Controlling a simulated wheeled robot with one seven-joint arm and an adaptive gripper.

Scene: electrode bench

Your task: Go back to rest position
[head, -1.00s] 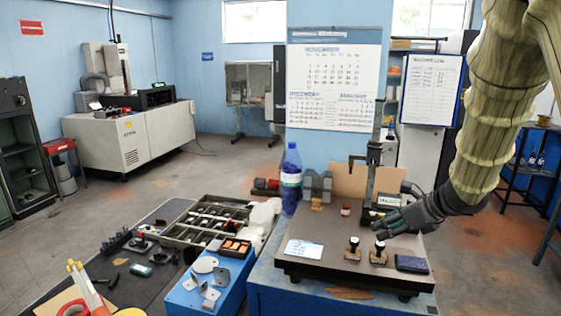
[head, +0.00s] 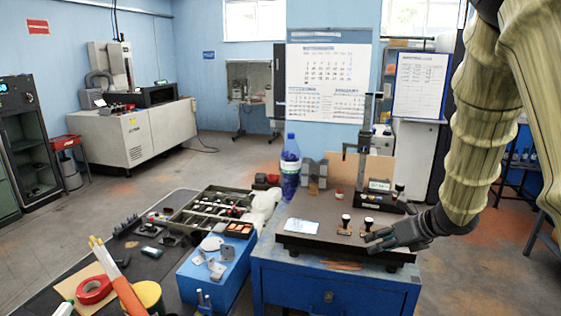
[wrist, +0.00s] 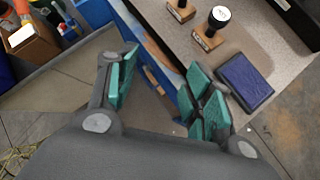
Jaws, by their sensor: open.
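My gripper (head: 375,240) is at the right front corner of the dark surface plate in the head view, at the end of my arm that comes down from the upper right. In the wrist view my gripper (wrist: 158,88) has its two green-padded fingers spread apart with nothing between them. Below the gap are the plate's edge, the blue cabinet side and the floor.
The surface plate (head: 303,244) on the blue cabinet (head: 340,289) carries two stamps (head: 346,222), a white card (head: 301,226) and a height gauge (head: 366,150). A blue ink pad (wrist: 245,80) lies near the plate's edge. A blue bottle (head: 290,170) stands behind. Open floor lies to the right.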

